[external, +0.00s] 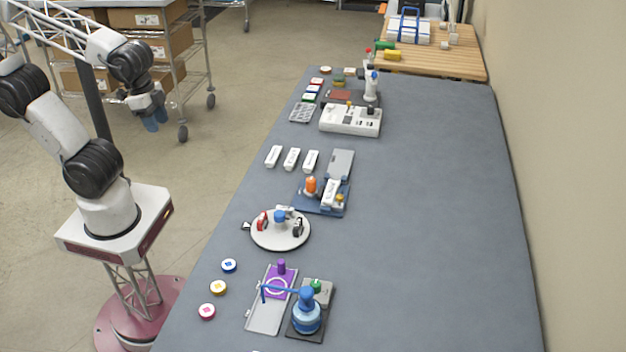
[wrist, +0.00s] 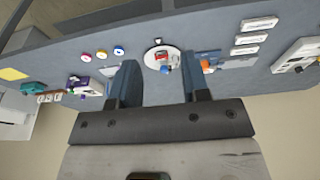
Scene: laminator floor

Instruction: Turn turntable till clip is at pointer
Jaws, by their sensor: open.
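The turntable (external: 279,244) is a pale round disc on the grey table. It carries a blue knob (external: 280,216), a red item (external: 263,221) on its left and a black item (external: 297,228) on its right. I cannot tell which of these is the clip. A small dark pointer (external: 246,226) sits at the disc's left edge. In the wrist view the turntable (wrist: 151,58) lies beyond my fingertips, with the pointer (wrist: 158,42) at its upper edge. My gripper (external: 155,120) is open and empty, left of the table and apart from the turntable; it also shows in the wrist view (wrist: 161,72).
Three round coloured pieces, including a yellow one (external: 218,287), lie front left. A blue-topped device (external: 306,315) and purple fixture (external: 279,278) stand before the turntable. A blue fixture (external: 320,205) and white blocks (external: 291,158) lie behind it. The table's right side is clear.

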